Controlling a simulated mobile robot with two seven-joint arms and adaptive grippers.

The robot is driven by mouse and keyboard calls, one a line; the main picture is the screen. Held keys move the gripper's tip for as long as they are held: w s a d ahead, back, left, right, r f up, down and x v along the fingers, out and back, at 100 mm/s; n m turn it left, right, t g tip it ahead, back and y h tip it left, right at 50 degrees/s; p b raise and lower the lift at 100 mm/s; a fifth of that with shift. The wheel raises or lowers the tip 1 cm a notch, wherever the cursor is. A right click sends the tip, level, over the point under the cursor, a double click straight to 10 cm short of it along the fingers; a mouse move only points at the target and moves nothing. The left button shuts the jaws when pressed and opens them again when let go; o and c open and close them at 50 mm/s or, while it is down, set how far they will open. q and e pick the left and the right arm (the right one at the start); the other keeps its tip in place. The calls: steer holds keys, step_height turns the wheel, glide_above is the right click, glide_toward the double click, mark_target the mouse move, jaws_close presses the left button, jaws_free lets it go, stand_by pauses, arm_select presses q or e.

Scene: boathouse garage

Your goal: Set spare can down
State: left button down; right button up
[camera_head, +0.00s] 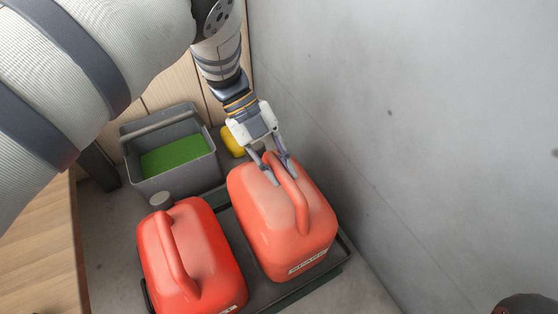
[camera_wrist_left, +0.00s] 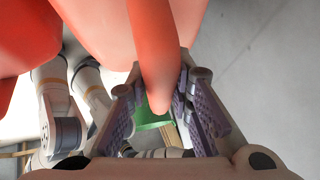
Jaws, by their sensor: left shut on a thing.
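Two red cans with moulded top handles show in the head view. My left gripper (camera_head: 270,172) is shut on the handle of the right-hand can (camera_head: 262,222); the handle also passes between the fingers in the left wrist view (camera_wrist_left: 154,50). This can is upright, with a pale label low on its front. It is over the right part of a dark, low-rimmed tray (camera_head: 345,243). I cannot tell whether its base touches the tray. The other can (camera_head: 210,250), with a grey cap, stands at the left side of the tray. My right gripper is not in view.
A grey bin (camera_head: 165,187) with a green inside stands behind the cans. A yellow object (camera_head: 231,141) is beside it, partly hidden. A grey wall (camera_head: 420,150) rises close on the right. A wooden surface (camera_head: 38,250) lies at the left.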

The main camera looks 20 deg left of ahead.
arm_select(q)
steer(key=shift+f, duration=0.95)
steer(key=shift+f+b, duration=0.15)
steer(key=shift+b, duration=0.15)
steer(key=shift+f, duration=0.6)
steer(key=shift+f+b, duration=0.25)
steer(key=shift+b, duration=0.05)
steer(key=c, duration=1.3)
jaws_free()
steer(key=shift+c, duration=0.2)
steer(key=shift+f, duration=0.1)
steer(key=shift+c, duration=0.6)
steer(key=c, duration=0.3)
